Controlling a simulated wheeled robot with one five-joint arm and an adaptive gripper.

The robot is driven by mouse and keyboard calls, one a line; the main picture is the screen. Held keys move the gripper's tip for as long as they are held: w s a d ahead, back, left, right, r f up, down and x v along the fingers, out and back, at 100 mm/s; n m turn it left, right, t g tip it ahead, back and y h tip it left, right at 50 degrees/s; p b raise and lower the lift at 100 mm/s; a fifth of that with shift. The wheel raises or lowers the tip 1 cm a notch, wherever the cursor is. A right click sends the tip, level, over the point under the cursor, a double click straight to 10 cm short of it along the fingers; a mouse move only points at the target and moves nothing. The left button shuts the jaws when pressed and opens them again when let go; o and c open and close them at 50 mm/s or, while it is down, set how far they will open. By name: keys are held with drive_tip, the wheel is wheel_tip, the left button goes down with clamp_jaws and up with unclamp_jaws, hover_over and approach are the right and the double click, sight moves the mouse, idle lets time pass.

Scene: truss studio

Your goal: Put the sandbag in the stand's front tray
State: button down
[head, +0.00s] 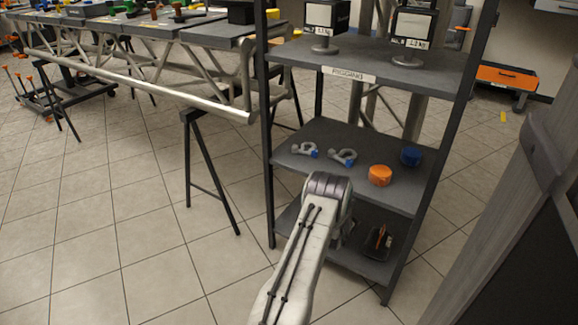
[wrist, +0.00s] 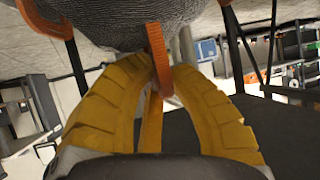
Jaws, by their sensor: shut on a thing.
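The sandbag (wrist: 115,25) is a dark grey fabric bag with orange straps, seen only in part along the top of the wrist view. In the head view my arm hides the gripper and the bag, in front of the dark shelf unit. A small dark tray (head: 376,254) with something orange in it sits on the lowest shelf. I cannot tell whether this is the stand's front tray.
The shelf unit's middle shelf (head: 345,182) holds two shackles (head: 343,157), an orange roll (head: 380,175) and a blue roll (head: 411,156). Labelled boxes (head: 325,25) stand on the upper shelf. A truss (head: 160,90) on trestles stands left. Tiled floor is open at lower left.

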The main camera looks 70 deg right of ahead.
drive_tip(key=shift+r, duration=0.4)
